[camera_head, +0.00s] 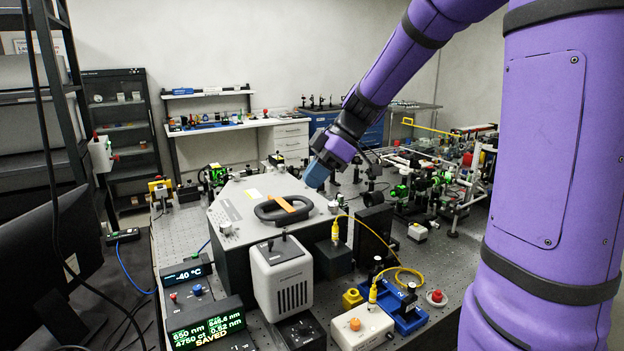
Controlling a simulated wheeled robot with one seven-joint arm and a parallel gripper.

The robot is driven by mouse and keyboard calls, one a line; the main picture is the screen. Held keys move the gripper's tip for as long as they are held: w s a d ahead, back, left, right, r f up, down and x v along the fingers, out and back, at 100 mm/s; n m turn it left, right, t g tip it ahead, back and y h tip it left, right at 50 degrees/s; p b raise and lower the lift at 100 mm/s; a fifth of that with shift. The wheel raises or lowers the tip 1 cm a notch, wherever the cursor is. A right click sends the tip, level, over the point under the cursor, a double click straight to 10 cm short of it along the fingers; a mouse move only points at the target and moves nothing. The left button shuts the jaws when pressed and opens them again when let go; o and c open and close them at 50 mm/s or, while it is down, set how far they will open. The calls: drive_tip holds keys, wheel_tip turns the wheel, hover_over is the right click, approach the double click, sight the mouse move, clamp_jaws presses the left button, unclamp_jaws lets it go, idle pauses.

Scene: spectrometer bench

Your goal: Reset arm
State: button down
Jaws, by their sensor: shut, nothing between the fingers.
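My arm, in purple covering, comes down from the upper right in the head view. My gripper (318,174) is at its end, above the right rear part of the grey spectrometer housing (245,208). The gripper is shut with nothing in it. Its tips look small and partly dark against the bench, and I cannot tell the exact gap to the housing. A black handle with an orange-brown strip (284,205) lies on top of the housing, left of and nearer than my gripper.
Optics crowd the bench (180,235) right of the housing. A white vented box (283,280), a readout showing "SAVED" (207,328), a -40 °C display (187,272) and yellow cables (400,270) stand in front. A monitor (50,265) is at left. Open air surrounds the arm above the bench.

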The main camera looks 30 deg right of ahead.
drive_tip(key=s+a+r+m+t+h, duration=0.1)
drive_tip(key=s+r+m+h, duration=0.1)
drive_tip(key=s+m, duration=0.5)
drive_tip(key=s+a+r+m+t+h, duration=0.1)
drive_tip(key=s+m+h, duration=0.4)
drive_tip(key=s, duration=1)
drive_tip(key=shift+r+m+t, duration=0.35)
drive_tip(key=shift+m+t, duration=0.45)
drive_tip(key=shift+m, duration=0.4)
